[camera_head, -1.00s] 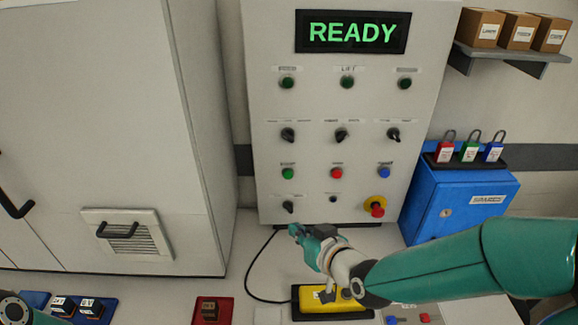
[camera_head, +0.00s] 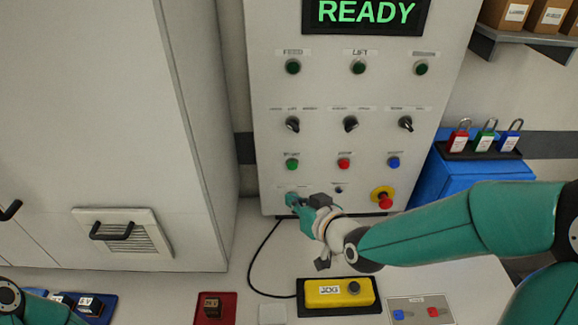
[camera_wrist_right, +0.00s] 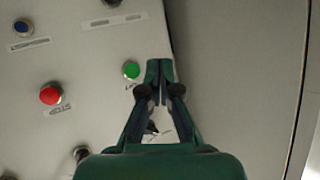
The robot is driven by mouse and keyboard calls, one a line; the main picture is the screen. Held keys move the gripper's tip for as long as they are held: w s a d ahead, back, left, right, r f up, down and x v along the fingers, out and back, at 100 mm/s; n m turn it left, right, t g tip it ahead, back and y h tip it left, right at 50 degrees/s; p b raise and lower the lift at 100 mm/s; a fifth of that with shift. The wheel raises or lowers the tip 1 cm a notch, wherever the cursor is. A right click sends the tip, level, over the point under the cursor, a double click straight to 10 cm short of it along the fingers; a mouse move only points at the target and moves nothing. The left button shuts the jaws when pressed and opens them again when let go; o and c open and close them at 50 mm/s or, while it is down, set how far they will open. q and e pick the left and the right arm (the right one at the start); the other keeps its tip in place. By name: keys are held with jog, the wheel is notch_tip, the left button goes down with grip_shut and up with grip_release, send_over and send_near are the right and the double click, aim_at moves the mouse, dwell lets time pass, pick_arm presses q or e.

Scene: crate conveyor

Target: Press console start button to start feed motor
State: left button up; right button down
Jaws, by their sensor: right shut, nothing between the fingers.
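The console (camera_head: 325,95) is a pale upright panel with a lit READY display (camera_head: 366,11). The green start button (camera_head: 292,164) is at the left of a row with a red button (camera_head: 344,163) and a blue button (camera_head: 394,162). My right gripper (camera_head: 292,199) is shut and empty in front of the panel's lower left, just below the green button. It hides the knob there. In the right wrist view, the shut fingertips (camera_wrist_right: 160,65) are beside the green button (camera_wrist_right: 131,70), to its right; contact is not visible. My left gripper is out of view.
A yellow-and-red emergency stop (camera_head: 384,198) is at the panel's lower right. A yellow JOG box (camera_head: 325,301) lies on the bench below my right arm. A grey cabinet (camera_head: 95,120) stands left. A blue box (camera_head: 430,180) with padlocks is at the right.

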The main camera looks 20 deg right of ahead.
aim_at(292, 166)
jog(key=w+d, duration=0.2)
jog(key=w, duration=0.5)
jog(key=shift+w+p, duration=0.15)
jog(key=shift+p, duration=0.15)
dwell(1.0)
jog(key=shift+w+d+b, duration=0.15)
jog(key=shift+w+b, duration=0.15)
jog(key=shift+b, duration=0.1)
